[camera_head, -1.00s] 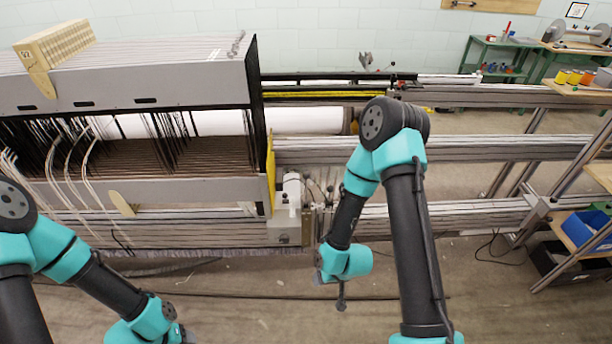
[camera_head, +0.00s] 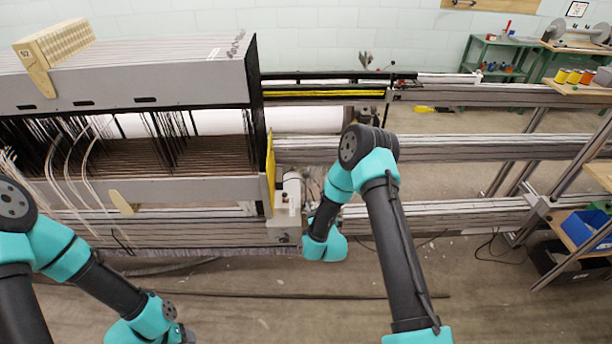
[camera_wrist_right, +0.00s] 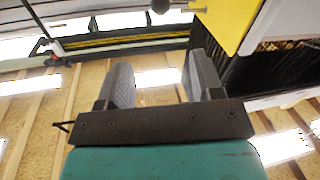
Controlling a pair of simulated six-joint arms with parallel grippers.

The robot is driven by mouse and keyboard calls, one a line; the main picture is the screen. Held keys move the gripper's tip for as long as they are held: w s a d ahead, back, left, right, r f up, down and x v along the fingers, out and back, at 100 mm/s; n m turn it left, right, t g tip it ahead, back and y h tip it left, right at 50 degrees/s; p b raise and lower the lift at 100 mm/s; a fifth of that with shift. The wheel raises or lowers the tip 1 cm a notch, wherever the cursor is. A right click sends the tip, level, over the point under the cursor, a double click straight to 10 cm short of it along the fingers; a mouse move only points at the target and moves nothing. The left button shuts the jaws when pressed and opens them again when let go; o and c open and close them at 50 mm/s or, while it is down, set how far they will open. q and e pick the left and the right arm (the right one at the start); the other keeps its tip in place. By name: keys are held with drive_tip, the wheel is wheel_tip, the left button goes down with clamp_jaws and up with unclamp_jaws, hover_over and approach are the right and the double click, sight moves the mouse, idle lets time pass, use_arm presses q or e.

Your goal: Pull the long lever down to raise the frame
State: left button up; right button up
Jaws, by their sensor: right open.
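My right gripper (camera_wrist_right: 160,78) is open and empty in the right wrist view, its two grey fingers spread apart. In the head view its fingers are hidden behind the teal wrist, which is just right of the small grey machine box (camera_head: 284,231). A dark round knob (camera_wrist_right: 160,6) shows at the top edge of the right wrist view, beyond the fingers and apart from them. I cannot tell whether it is the long lever's end. Thin rods (camera_head: 312,186) stand beside the box, partly hidden by my right arm. My left arm is at lower left, its fingers out of view.
The loom frame (camera_head: 150,190) with its dark threads fills the left, with a yellow side plate (camera_head: 270,170) at its right end. Long metal rails (camera_head: 450,150) run to the right. Blue bins (camera_head: 585,228) stand at far right.

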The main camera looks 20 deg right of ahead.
sight(307, 177)
drive_tip(key=shift+w, duration=0.1)
drive_tip(key=w, duration=0.5)
drive_tip(key=w+d, duration=0.1)
drive_tip(key=w, duration=0.5)
drive_tip(key=w+d, duration=0.1)
drive_tip(key=w, duration=0.5)
clamp_jaws()
idle(0.5)
